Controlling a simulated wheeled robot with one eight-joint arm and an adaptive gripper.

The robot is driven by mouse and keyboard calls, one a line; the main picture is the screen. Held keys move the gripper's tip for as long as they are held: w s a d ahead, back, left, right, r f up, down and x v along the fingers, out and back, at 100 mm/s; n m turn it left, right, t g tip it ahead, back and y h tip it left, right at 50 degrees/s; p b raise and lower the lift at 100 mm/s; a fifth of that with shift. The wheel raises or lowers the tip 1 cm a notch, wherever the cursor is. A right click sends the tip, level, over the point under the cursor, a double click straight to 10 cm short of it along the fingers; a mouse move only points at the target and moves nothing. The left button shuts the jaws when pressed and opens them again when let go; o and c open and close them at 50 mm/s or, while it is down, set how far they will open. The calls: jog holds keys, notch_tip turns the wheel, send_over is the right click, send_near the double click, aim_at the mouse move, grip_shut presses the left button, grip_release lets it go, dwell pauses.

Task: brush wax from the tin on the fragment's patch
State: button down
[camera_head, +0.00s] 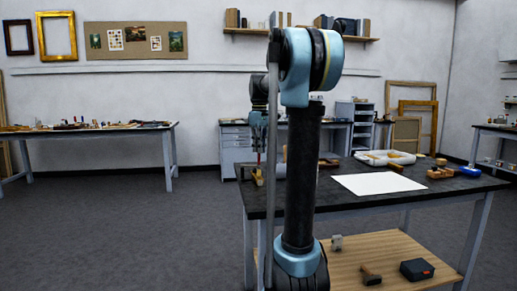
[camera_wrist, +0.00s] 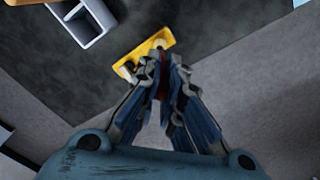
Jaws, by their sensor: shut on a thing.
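My gripper (camera_wrist: 164,72) points down at the left end of the dark worktable (camera_head: 400,200). It also shows in the head view (camera_head: 258,150), partly behind my arm. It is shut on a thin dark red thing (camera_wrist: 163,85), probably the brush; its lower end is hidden. Just beyond the fingertips lies a yellow-gold piece (camera_wrist: 150,46), probably the fragment, with pale spots on it. It also shows in the head view (camera_head: 257,178) at the table's edge. I cannot tell whether the brush touches it. I cannot make out the wax tin.
A grey compartment box (camera_wrist: 88,28) stands close to the gold piece. A white sheet (camera_head: 378,184), a white tray (camera_head: 384,154) and several wooden tools lie on the table to the right. A lower shelf (camera_head: 395,262) holds a black box (camera_head: 417,270).

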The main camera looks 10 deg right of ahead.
jog(key=shift+f, duration=0.2)
jog(key=shift+w, duration=0.1)
dwell(4.7)
jog(key=shift+r, duration=3.15)
